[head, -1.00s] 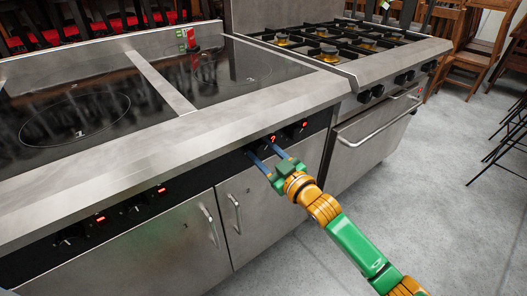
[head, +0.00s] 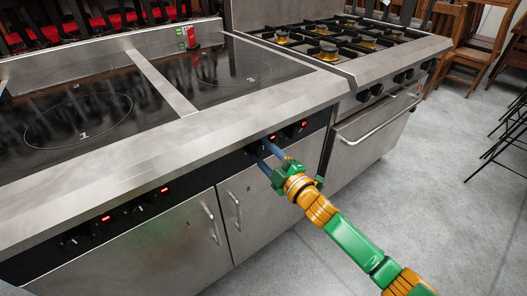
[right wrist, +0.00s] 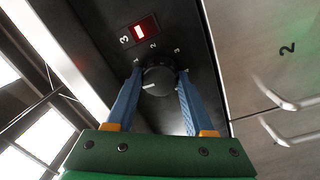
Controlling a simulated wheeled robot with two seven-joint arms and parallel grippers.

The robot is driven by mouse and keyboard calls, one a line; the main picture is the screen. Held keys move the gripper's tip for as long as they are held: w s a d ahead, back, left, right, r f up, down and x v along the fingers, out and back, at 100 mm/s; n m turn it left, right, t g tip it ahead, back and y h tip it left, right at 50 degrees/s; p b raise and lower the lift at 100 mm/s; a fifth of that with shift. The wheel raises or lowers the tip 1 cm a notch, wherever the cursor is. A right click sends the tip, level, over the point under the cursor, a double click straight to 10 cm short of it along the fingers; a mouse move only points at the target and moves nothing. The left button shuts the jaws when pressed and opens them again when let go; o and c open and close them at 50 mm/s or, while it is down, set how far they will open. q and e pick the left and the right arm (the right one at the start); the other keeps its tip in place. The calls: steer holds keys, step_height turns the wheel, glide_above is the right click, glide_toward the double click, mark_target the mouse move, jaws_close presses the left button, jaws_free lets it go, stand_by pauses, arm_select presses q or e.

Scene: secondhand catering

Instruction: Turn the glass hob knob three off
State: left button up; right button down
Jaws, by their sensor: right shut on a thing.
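Knob three (right wrist: 158,80) is a round dark knob with a white pointer mark, on the black control panel of the glass hob (head: 80,115). In the right wrist view it sits between the two blue fingers of my right gripper (right wrist: 157,92), which is shut on it. The pointer mark lies toward the left of that picture, off the printed 1, 2 and 3. The red display (right wrist: 145,31) beside the printed 3 shows one lit bar. In the head view my right gripper (head: 262,154) reaches the panel's right part and hides the knob. My left gripper is out of view.
The steel front rim (head: 170,140) overhangs the panel. Cupboard doors with bar handles (head: 237,212) are below. A gas range (head: 345,60) stands to the right. The grey floor (head: 400,180) in front is clear. Other knobs and red displays (head: 164,189) line the panel.

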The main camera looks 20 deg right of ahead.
steer(key=shift+n, duration=0.5)
steer(key=shift+c, duration=1.4)
jaws_free()
steer(key=v, duration=0.7)
steer(key=shift+f, duration=0.15)
